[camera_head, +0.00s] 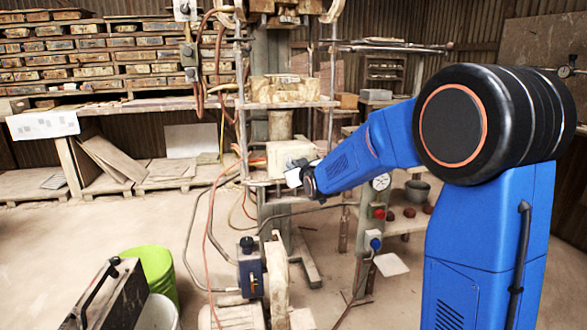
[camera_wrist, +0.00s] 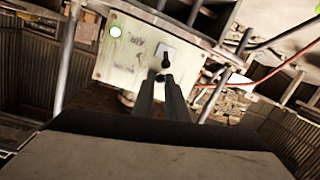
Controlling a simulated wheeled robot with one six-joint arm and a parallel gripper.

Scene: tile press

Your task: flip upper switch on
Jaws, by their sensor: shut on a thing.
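A cream control box (camera_head: 290,155) is mounted on the press, and its face (camera_wrist: 110,62) fills the upper middle of the wrist view. The upper switch (camera_wrist: 166,54) is a dark lever on a pale plate, right of the middle of the face. In the head view my gripper (camera_head: 294,178) covers the box's lower right corner.
Press posts and shelves (camera_head: 285,104) surround the box closely. A red cable (camera_wrist: 262,86) runs right of it. Open floor lies left.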

